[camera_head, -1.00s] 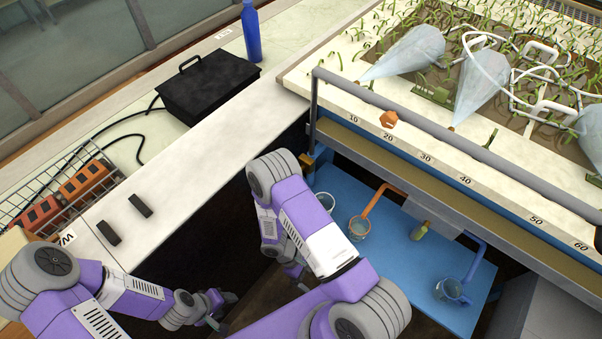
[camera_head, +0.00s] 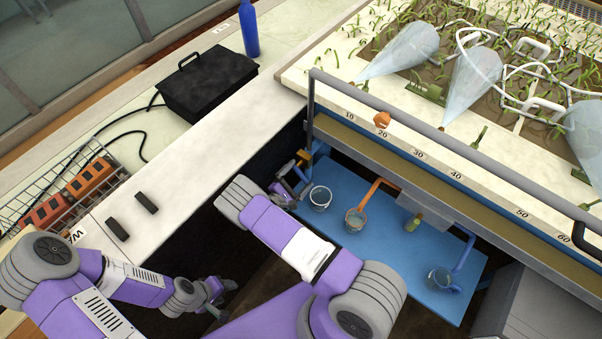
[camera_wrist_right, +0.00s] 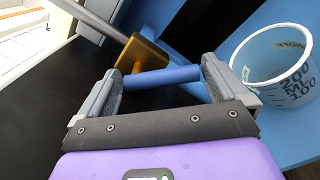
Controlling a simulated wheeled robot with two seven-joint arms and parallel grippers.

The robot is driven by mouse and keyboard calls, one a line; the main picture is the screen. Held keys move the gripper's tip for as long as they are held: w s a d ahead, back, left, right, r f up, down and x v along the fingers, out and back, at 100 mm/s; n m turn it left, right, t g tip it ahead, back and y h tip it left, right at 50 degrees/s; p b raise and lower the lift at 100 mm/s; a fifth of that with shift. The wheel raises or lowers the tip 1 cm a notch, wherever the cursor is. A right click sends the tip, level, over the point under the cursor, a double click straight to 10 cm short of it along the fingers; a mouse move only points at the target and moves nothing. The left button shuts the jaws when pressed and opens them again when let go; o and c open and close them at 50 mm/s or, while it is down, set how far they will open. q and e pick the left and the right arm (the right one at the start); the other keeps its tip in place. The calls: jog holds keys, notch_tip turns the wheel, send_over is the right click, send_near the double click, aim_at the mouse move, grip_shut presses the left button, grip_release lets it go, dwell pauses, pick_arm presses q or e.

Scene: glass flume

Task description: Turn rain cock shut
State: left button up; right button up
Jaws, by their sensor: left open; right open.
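The rain cock has a brass body (camera_head: 303,158) at the lower end of the grey pipe, by the left end of the flume. In the right wrist view its brass body (camera_wrist_right: 142,54) is just beyond my fingers, and its blue lever (camera_wrist_right: 163,77) lies crosswise between them. My right gripper (camera_wrist_right: 160,80) is open around the lever; I cannot tell whether either finger touches it. In the head view the right gripper (camera_head: 287,190) is partly hidden by its own wrist. My left gripper (camera_head: 216,295) is open and empty, low in front of the bench.
The bucket (camera_wrist_right: 272,62) is close to the right finger. A grey rail (camera_head: 420,130) runs along the flume edge above.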

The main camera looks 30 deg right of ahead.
jog(key=shift+x, duration=0.85)
jog(key=c, duration=1.2)
jog(key=shift+a, duration=0.1)
